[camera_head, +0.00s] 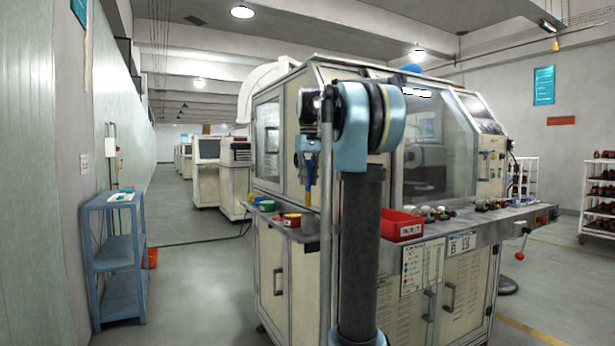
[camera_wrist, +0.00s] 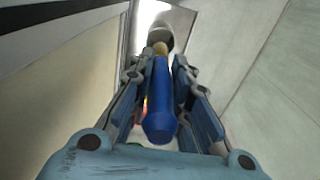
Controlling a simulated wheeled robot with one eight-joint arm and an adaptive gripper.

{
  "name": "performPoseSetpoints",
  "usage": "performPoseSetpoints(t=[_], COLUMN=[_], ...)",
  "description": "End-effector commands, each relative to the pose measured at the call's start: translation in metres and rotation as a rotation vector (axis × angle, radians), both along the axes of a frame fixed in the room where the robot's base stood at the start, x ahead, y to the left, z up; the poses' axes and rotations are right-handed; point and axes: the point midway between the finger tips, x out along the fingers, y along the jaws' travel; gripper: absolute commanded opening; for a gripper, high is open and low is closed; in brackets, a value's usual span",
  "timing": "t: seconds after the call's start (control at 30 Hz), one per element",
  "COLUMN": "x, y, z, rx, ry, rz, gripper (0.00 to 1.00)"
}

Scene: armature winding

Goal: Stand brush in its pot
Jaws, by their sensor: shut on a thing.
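The brush is in my gripper (camera_head: 309,150), below the wrist and above the metal ledge at the left side of the machine. In the wrist view its blue handle (camera_wrist: 160,105) lies between the two fingers of my gripper (camera_wrist: 158,85), which are shut on it, with a yellow part (camera_wrist: 160,49) at the far end. In the head view the brush (camera_head: 309,172) hangs roughly upright, small and partly behind my arm. A grey rounded metal thing (camera_wrist: 172,30) shows beyond the brush; I cannot tell whether it is the pot.
A red bin (camera_head: 402,225) and several small parts lie on the front ledge. A blue shelf (camera_head: 120,255) stands at the left, with open floor between it and the machine.

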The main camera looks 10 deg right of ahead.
Motion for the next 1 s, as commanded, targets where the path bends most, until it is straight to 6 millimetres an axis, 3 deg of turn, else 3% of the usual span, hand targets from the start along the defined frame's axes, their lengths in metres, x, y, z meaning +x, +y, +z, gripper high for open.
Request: performPoseSetpoints(t=[1.0], x=[0.000], y=[0.001], z=[-0.063], rx=[0.000], ry=[0.000], rz=[0.002], gripper=[0.00])
